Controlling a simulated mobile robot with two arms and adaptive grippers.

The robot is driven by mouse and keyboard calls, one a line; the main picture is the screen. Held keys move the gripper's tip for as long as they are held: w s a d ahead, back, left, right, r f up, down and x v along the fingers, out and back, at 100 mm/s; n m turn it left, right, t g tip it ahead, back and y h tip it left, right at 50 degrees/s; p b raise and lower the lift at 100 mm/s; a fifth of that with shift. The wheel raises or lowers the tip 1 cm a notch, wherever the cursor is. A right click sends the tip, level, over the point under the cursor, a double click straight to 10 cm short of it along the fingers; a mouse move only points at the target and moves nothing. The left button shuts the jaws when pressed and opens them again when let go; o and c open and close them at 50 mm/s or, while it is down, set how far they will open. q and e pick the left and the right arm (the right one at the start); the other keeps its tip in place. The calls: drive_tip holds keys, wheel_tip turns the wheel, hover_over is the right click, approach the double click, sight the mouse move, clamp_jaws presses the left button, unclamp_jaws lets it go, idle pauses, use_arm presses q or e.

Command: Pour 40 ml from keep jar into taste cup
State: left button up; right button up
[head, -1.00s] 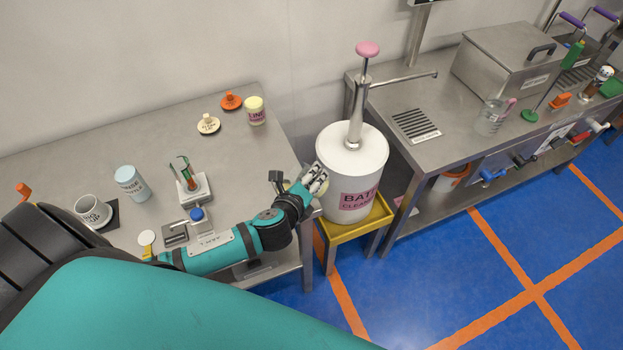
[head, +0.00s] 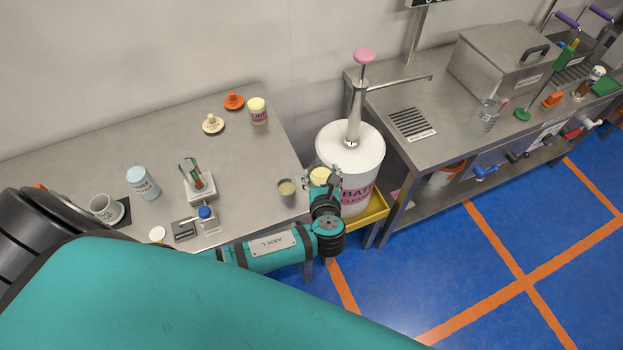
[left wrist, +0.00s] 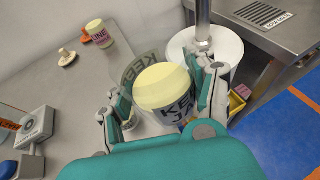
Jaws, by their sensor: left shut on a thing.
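The keep jar (head: 320,176) is a clear jar with pale yellow contents; its label and yellow contents fill the middle of the left wrist view (left wrist: 163,86). My left gripper (head: 323,182) is shut on it, with a finger on each side (left wrist: 170,90). The jar is in front of the white container, off the table's right end. I cannot tell how far it is tilted. A small clear cup with a little yellow in it, probably the taste cup (head: 286,188), stands on the table just left of the jar. In the left wrist view the left finger partly hides it. My right gripper is not in view.
The white pump container (head: 365,150) stands on a yellow stand (head: 374,211) close beside my left gripper.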

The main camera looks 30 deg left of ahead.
use_arm(q)
drive_tip(key=shift+w, duration=0.1)
drive_tip(key=w+d+r, duration=0.1)
drive_tip(key=d+r, duration=0.3)
drive_tip(key=d, duration=0.1)
drive_tip(key=shift+w+d, duration=0.2)
drive_tip(key=shift+d, duration=0.2)
